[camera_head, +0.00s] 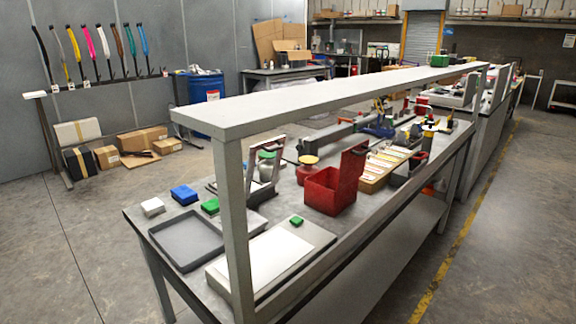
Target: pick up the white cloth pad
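A small white pad (152,207), which looks like the white cloth pad, lies at the near left corner of the grey workbench (135,222). It sits left of a blue pad (184,195) and just behind a grey tray (168,241). Its top and near sides show, and nothing covers it. Neither of my grippers is in view.
A shelf on posts (228,121) runs above the bench. A green pad (210,206), a white sheet on a board (262,258) and an open red box (325,192) stand nearby. Cardboard boxes (142,138) lie on the floor behind. Floor left of the bench is clear.

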